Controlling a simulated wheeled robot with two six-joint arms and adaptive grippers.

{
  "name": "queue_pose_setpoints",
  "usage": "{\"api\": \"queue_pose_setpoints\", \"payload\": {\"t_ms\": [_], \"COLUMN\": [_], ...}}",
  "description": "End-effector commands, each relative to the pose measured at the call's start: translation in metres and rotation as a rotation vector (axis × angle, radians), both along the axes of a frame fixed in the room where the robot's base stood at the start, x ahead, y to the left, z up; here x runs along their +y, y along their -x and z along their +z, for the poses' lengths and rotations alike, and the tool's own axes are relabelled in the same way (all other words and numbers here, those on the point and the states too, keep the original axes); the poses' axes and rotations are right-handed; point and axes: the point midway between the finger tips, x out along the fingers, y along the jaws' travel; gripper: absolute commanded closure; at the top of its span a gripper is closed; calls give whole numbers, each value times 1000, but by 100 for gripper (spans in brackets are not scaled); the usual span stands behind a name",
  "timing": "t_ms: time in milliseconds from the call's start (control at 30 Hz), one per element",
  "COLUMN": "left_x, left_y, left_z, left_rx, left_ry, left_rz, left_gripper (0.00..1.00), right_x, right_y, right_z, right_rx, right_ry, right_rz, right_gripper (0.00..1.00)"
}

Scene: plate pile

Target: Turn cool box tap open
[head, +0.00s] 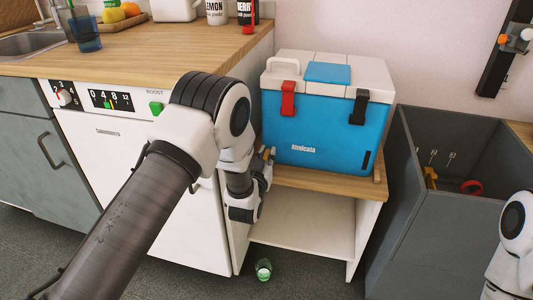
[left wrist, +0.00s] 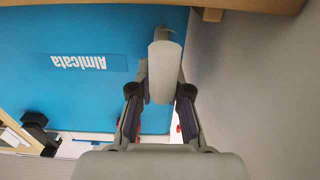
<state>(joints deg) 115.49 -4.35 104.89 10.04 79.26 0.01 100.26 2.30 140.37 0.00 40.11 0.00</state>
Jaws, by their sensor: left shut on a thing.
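The blue cool box (head: 325,122) with a white lid stands on a small wooden-topped table. Its blue front shows upside down in the left wrist view (left wrist: 75,95). My left gripper (head: 266,155) is at the lower left of the box, partly hidden by my own arm. In the left wrist view, the fingers of my left gripper (left wrist: 160,98) are shut on the pale grey tap (left wrist: 165,65) beside the blue front. How far the tap is turned cannot be told. Only a piece of my right arm shows at the right edge of the head view; its gripper is out of view.
The white dishwasher (head: 135,140) and worktop (head: 170,45) stand close on the left. A grey open bin (head: 435,225) with tools inside is on the right. A small green-and-white cup (head: 264,269) is on the floor below the table (head: 340,182).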

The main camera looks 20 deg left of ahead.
Motion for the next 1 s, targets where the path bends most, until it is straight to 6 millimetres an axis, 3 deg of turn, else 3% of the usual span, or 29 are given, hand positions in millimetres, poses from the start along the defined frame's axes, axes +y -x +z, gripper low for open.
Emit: {"api": "queue_pose_setpoints", "payload": {"t_ms": [300, 333, 367, 400, 767, 867, 1000], "left_x": [0, 0, 0, 0, -1, -3, -8], "left_y": [0, 0, 0, 0, 7, 23, 59], "left_z": [0, 0, 0, 0, 0, -1, -1], "left_rx": [-2, -2, -2, -2, 0, 2, 3], "left_ry": [0, 0, 0, 0, 0, -1, -3], "left_rz": [18, 18, 18, 18, 17, 16, 15], "left_gripper": [100, 73, 62, 58, 58, 58, 58], "right_x": [0, 0, 0, 0, 0, 0, 0], "right_y": [0, 0, 0, 0, 0, 0, 0], "right_z": [1, 1, 1, 1, 1, 1, 1], "right_rx": [0, 0, 0, 0, 0, 0, 0], "right_ry": [0, 0, 0, 0, 0, 0, 0], "right_rz": [0, 0, 0, 0, 0, 0, 0], "right_gripper": [60, 60, 60, 60, 60, 60, 60]}}
